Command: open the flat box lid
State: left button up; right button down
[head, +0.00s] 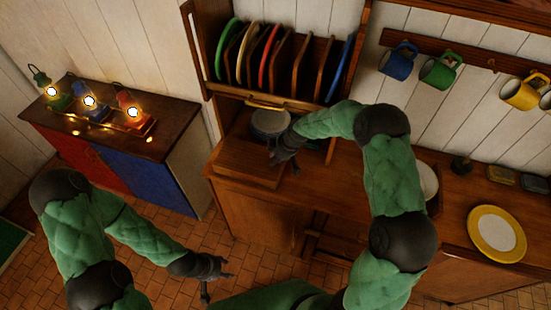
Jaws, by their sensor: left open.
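A flat brown wooden box (240,164) sits at the left end of the wooden counter, below the plate rack. Its top looks level and shut, though part of it is hidden by my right gripper. My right gripper (283,165) is over the box's right side, pointing down. Its fingers are small and dark, and I cannot tell whether they touch the box or how far apart they are. My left gripper (218,286) is open and empty, low over the tiled floor in front of the counter, well away from the box.
A round grey pot-like thing (270,122) stands right behind the box. A rack (304,97) of coloured plates rises behind. A cabinet (150,170) with lit lamps is at left. A yellow-rimmed plate (496,233) lies on the right counter; mugs hang above. Floor between cabinet and counter is clear.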

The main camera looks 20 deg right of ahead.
jog(key=shift+s+d+b, duration=0.25)
jog(key=shift+d+b, duration=0.05)
jog(key=shift+d, duration=0.1)
jog(key=s+d+b, duration=0.4)
jog(key=s+d, duration=0.2)
jog(key=d, duration=0.3)
jog(key=s+d+b, duration=0.5)
jog(key=s+d, duration=0.1)
jog(key=d, duration=0.3)
jog(key=shift+s, duration=0.15)
jog(key=c, duration=1)
grip_release()
jog(key=shift+a+r, duration=0.1)
jog(key=v, duration=1.2)
